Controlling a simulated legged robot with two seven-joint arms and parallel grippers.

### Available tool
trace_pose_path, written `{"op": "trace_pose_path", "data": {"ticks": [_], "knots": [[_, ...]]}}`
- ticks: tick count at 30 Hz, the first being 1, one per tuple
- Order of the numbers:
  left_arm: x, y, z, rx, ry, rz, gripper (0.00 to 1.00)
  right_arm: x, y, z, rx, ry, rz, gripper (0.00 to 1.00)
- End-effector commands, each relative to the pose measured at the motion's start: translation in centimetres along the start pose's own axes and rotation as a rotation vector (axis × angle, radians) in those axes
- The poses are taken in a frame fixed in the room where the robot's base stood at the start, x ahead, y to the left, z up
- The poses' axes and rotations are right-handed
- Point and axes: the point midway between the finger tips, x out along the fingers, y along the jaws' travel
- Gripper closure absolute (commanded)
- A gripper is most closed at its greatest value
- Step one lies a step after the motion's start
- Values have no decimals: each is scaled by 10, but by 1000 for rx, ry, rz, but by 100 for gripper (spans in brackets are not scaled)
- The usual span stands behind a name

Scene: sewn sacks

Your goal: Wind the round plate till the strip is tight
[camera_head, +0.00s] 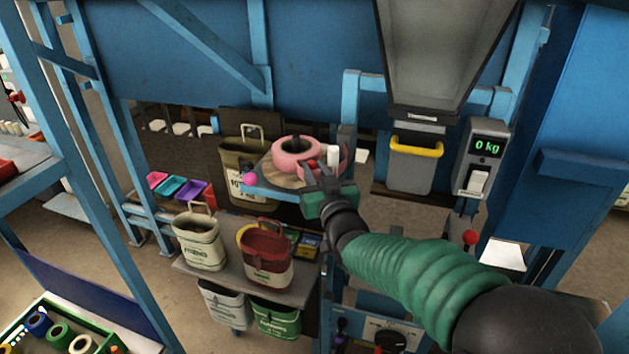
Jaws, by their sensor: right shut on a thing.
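The round plate (271,173) is a brown disc lying flat on a blue shelf. A pink strip (294,162) is coiled on it around a dark centre post, and pink also shows by a white upright roller (333,156) at its right. My right gripper (319,172) reaches in from the lower right to the plate's right edge. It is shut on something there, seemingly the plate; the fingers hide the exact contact. A small red part shows at the fingertips. Whether the strip is slack cannot be told. My left gripper is not in view.
A pink ball (250,179) is at the shelf's left corner. Open sacks, one cream (199,247) and one dark red (267,258), stand on a lower table. A grey hopper (436,60) and a scale display (487,147) reading 0 kg are at the right. Blue posts frame the station.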

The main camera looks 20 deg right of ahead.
Motion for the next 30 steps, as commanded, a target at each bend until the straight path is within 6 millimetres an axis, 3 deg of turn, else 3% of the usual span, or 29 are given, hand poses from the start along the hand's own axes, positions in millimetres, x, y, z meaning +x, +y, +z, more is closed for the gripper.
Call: {"op": "trace_pose_path", "data": {"ticks": [6, 7, 12, 23, 30], "knots": [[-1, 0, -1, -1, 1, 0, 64, 0, 2, 1, 2, -5, 7, 100], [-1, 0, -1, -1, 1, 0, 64, 0, 2, 1, 2, -5, 6, 77], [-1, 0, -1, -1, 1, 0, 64, 0, 2, 1, 1, -5, 5, 57], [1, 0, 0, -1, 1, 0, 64, -7, 2, 1, 2, -3, 5, 57], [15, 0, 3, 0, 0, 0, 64, -62, 1, 3, 2, -2, 4, 57]]}}
